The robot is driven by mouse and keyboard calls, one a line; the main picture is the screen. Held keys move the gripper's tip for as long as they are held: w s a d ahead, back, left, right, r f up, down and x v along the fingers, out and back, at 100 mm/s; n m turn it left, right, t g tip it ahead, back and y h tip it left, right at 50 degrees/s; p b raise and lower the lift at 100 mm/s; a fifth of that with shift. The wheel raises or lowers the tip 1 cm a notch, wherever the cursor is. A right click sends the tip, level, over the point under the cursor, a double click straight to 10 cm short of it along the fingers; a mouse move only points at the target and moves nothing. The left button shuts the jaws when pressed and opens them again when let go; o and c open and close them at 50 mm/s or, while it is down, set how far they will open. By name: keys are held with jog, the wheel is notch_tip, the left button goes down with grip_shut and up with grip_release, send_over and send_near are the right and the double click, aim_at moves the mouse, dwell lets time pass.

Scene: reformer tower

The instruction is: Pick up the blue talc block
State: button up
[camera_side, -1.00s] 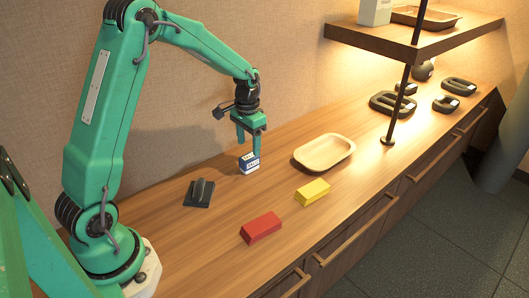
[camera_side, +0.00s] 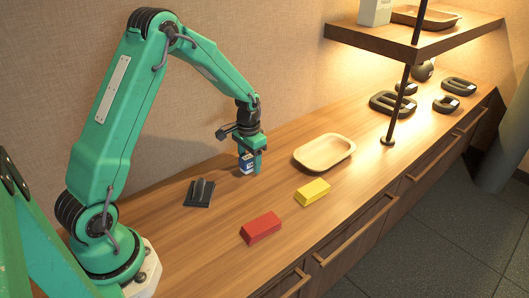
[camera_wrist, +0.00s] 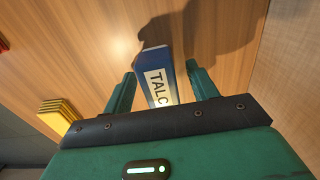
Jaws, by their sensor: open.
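The blue talc block (camera_side: 246,163) stands on the wooden counter, blue with a white label. In the wrist view the talc block (camera_wrist: 157,77) shows its label "TALC" and lies between the two green fingers. My gripper (camera_side: 251,166) is lowered around the block with its fingers open, one on each side. The fingers hide part of the block in the side view.
A red block (camera_side: 261,228) and a yellow block (camera_side: 313,192) lie on the counter nearer the front. A shallow tan tray (camera_side: 324,152) is to the right. A dark stand (camera_side: 199,193) is to the left. A shelf (camera_side: 420,45) overhangs the far right.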

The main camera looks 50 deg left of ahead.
aim_at(250, 156)
jog(key=shift+f, duration=0.3)
jog(key=c, duration=1.1)
jog(key=shift+r, duration=0.1)
jog(key=shift+r, duration=0.85)
notch_tip(250, 156, up, 2)
jog(key=shift+r, duration=0.2)
jog(key=s+d+r, duration=0.1)
jog(key=d+r, duration=0.1)
jog(key=d, duration=0.1)
jog(key=s+d+r, duration=0.1)
jog(key=d+r, duration=0.1)
jog(key=d, duration=0.2)
jog(key=s+d+r, duration=0.1)
jog(key=d+r, duration=0.1)
jog(key=d, duration=0.2)
jog(key=shift+s+d+r, duration=0.1)
jog(key=shift+s+r, duration=0.05)
jog(key=shift+r, duration=0.25)
